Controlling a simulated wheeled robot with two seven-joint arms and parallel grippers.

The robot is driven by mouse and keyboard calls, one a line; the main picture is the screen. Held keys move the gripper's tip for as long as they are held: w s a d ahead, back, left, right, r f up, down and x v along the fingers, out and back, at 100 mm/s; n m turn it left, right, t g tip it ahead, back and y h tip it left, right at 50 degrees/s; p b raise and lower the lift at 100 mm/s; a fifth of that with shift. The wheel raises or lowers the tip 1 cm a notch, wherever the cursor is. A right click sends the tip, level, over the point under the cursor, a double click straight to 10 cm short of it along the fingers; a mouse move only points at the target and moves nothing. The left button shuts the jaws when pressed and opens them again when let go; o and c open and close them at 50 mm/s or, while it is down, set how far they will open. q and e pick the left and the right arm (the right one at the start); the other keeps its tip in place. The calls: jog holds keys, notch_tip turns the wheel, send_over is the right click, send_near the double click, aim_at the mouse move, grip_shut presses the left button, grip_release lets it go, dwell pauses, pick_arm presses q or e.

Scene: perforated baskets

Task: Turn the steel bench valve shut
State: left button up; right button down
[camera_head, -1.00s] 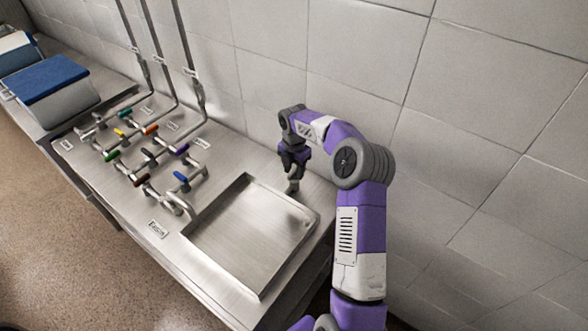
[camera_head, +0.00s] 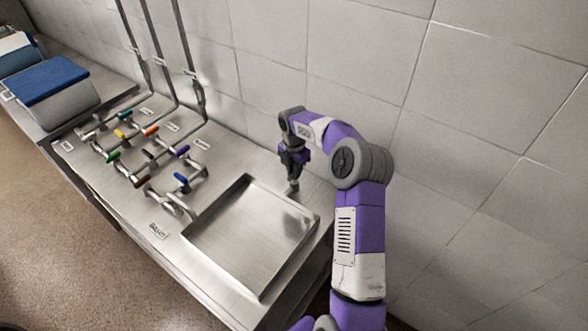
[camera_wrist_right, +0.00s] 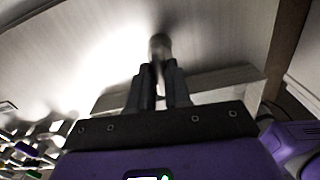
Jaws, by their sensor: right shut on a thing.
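My right gripper (camera_head: 293,172) points down at the back edge of the sunken steel tray. It is shut on a small grey metal piece (camera_head: 294,186), which I take to be the steel bench valve's handle. In the right wrist view, the two dark fingers (camera_wrist_right: 160,82) are close together. A rounded grey end of the piece (camera_wrist_right: 159,46) shows just beyond their tips. The fingers hide most of it, so I cannot tell how far it is turned. My left gripper is not in view.
The sunken steel tray (camera_head: 250,240) is empty. To its left, pipes carry several coloured handles, including a blue one (camera_head: 181,179) and a purple one (camera_head: 182,150). A tiled wall (camera_head: 270,60) stands close behind. A blue-topped box (camera_head: 52,80) is at the far left.

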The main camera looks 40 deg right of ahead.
jog(key=m+p, duration=0.1)
jog(key=m, duration=0.2)
jog(key=shift+r, duration=0.1)
jog(key=m+p, duration=0.1)
jog(key=m, duration=0.3)
jog(key=shift+m, duration=0.4)
jog(key=m, duration=0.4)
jog(key=shift+p, duration=0.35)
jog(key=shift+m, duration=2.5)
jog(key=c, duration=1.1)
grip_release()
jog(key=shift+o, duration=0.2)
